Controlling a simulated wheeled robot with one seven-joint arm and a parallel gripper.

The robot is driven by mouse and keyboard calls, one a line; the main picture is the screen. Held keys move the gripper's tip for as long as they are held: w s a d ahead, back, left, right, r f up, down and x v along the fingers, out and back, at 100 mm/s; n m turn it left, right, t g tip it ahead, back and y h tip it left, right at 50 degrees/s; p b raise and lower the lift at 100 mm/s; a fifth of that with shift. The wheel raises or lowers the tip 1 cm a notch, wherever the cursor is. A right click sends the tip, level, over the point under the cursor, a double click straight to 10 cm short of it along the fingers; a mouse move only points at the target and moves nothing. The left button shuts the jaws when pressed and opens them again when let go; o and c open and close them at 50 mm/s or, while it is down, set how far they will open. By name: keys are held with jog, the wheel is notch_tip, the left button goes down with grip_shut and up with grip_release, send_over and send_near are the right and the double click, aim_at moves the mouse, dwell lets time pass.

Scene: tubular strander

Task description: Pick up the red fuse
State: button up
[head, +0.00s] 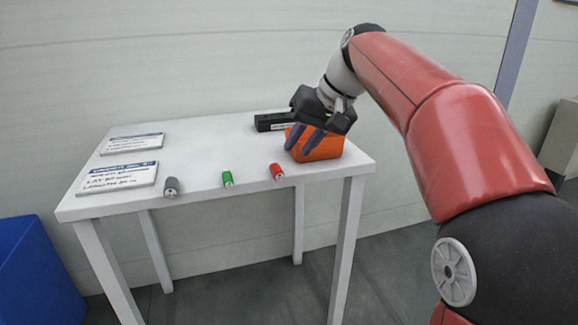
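The red fuse (277,171) is a small red cylinder with a pale end. It lies near the front edge of the white table (221,150), right of the green fuse (228,178). My gripper (306,139) is above the right part of the table, up and to the right of the red fuse in the head view. Its dark fingers point down in front of an orange block (325,147) and look apart, with nothing visible between them. The gripper is clear of the red fuse.
A grey cylinder (171,187) lies left of the green fuse. Two white labelled cards (118,177) lie on the table's left side. A black box (270,122) sits at the back, beside the orange block. A blue bin (38,270) stands on the floor at left.

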jog(key=x, duration=0.4)
jog(key=b+x, duration=0.1)
jog(key=x, duration=0.1)
jog(key=shift+s+a+f, duration=0.2)
jog(key=shift+s+f, duration=0.1)
jog(key=shift+w+a+f, duration=0.15)
jog(key=shift+a+f, duration=0.1)
jog(key=shift+f, duration=0.25)
jog(key=c, duration=0.5)
jog(key=shift+r, duration=0.15)
notch_tip(320, 180, up, 20)
jog(key=p, duration=0.3)
send_over(281, 172)
jog(key=shift+d, duration=0.35)
